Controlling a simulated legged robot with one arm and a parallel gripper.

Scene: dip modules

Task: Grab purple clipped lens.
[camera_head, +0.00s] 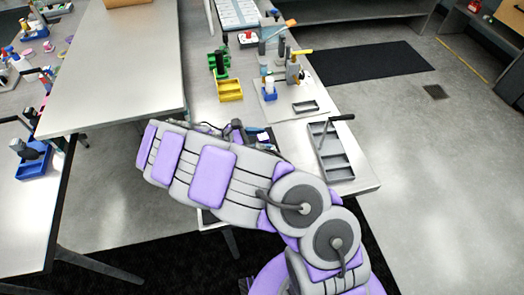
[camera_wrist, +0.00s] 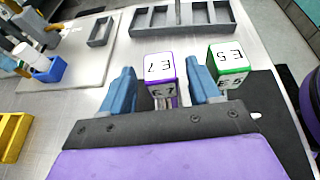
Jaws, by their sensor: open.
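In the wrist view, a white block with purple edges marked "E7" (camera_wrist: 160,67) stands between the two blue fingers of my gripper (camera_wrist: 160,76). It looks like the purple clipped lens. The gripper is open, with a visible gap on each side of the block. The block's lower part is partly hidden by the gripper body. In the head view, my arm covers most of this spot, and the blocks cannot be made out clearly.
A green-edged block marked "E5" (camera_wrist: 230,58) stands just right of the right finger. A grey compartment tray (camera_wrist: 182,18) lies beyond the blocks.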

